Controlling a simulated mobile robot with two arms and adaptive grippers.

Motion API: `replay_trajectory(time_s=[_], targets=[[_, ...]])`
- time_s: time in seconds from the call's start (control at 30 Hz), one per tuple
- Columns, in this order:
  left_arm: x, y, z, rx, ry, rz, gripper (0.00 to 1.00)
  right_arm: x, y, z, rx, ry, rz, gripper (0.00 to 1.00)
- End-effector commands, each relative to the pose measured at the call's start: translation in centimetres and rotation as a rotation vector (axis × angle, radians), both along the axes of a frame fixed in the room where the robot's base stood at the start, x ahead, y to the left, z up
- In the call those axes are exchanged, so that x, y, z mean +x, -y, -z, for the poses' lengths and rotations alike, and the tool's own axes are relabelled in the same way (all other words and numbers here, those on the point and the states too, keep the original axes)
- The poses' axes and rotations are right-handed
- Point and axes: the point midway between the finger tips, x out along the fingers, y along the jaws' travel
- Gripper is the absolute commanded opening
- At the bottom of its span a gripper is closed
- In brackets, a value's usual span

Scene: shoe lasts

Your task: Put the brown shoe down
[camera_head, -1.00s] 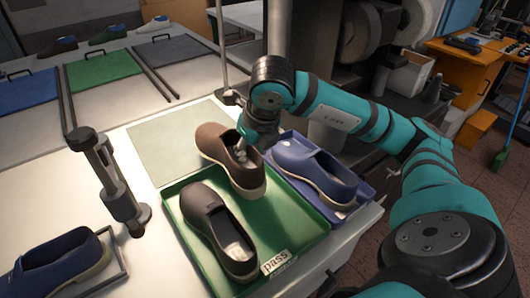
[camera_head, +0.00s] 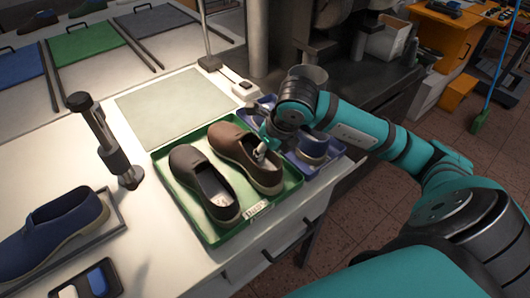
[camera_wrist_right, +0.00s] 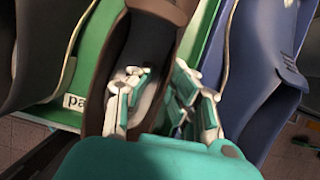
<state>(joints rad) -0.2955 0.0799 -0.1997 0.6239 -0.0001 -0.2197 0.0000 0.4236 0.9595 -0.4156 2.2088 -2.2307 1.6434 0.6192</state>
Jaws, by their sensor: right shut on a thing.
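The brown shoe (camera_head: 243,158) is in the green tray (camera_head: 214,236), to the right of a darker brown shoe (camera_head: 203,183). It looks level and low in the tray; I cannot tell if its sole fully touches the tray floor. My right gripper (camera_head: 262,152) is at the shoe's heel opening. In the right wrist view my right gripper (camera_wrist_right: 155,100) has one finger inside the shoe opening and the other outside, shut on the side wall of the brown shoe (camera_wrist_right: 150,48). My left gripper is not in view.
A blue tray (camera_head: 322,168) with a blue shoe (camera_head: 312,149) stands right of the green tray, partly hidden by my right arm. A dark post (camera_head: 108,140) stands to the left. Another blue shoe (camera_head: 50,232) sits at the lower left. A pale mat (camera_head: 172,104) lies clear behind.

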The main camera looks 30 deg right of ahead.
Motion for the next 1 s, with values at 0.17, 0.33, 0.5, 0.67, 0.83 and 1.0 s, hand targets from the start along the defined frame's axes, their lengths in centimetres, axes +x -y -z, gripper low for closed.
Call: replay_trajectory(time_s=[0.17,0.33,0.5,0.67,0.83,1.0], targets=[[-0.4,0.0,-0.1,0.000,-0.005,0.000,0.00,0.0,0.0,1.1,0.000,0.004,0.000,0.00],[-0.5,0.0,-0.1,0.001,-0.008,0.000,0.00,0.1,0.0,1.1,0.000,0.004,0.000,0.00],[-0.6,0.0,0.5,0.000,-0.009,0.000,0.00,0.1,0.0,1.5,0.000,0.004,0.000,0.00],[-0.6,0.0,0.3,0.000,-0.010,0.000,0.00,0.0,0.0,1.4,-0.001,0.001,0.000,0.36],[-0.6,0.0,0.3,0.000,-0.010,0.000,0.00,0.0,0.0,1.4,-0.001,0.001,0.000,0.39],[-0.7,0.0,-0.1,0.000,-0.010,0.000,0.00,0.0,0.0,1.0,-0.001,0.001,0.000,0.39]])
